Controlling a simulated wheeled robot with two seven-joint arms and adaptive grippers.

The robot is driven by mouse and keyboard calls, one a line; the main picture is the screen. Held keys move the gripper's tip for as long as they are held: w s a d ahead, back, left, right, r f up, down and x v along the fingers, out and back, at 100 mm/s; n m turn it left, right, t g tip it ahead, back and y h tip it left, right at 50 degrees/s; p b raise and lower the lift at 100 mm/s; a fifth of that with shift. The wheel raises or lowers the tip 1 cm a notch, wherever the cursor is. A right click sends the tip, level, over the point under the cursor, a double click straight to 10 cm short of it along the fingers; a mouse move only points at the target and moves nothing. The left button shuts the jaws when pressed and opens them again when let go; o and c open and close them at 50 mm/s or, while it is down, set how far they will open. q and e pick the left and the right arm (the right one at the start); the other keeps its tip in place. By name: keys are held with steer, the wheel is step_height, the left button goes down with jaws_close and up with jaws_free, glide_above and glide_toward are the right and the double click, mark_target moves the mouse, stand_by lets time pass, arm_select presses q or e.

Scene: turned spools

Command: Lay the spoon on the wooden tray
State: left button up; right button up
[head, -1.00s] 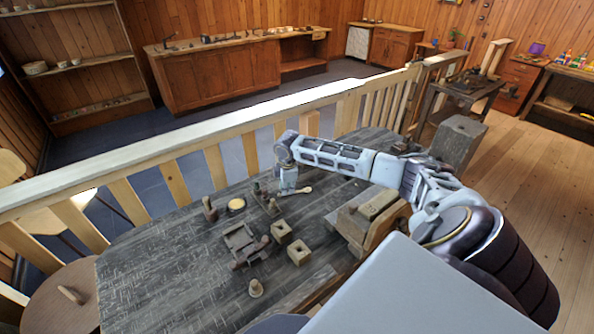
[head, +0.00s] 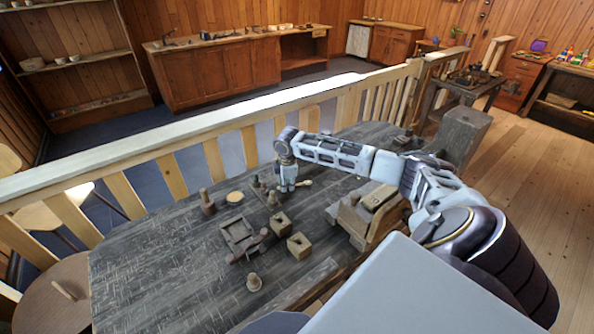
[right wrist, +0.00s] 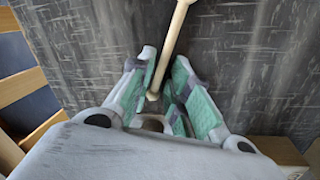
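The light wooden spoon (head: 304,183) lies on the dark table, partly hidden behind my right gripper in the head view. My right gripper (head: 288,188) points down over its handle. In the right wrist view the spoon's handle (right wrist: 170,48) runs in from the top, its end between the green-padded fingers of the right gripper (right wrist: 164,95). The fingers stand apart, with a gap visible beside the handle. A square dark wooden piece with raised edges, seemingly the wooden tray (head: 233,244), lies left of and nearer than the gripper. My left gripper is out of view.
Two square wooden blocks (head: 299,245) with holes stand right of the tray. A turned peg (head: 254,282), a taller one (head: 207,203) and a round pale disc (head: 235,197) stand around it. A larger wooden block assembly (head: 358,225) is at right. A railing (head: 200,140) runs behind the table.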

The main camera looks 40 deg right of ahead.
stand_by(0.4)
jaws_close()
step_height(320, 180, up, 10)
stand_by(0.8)
stand_by(0.5)
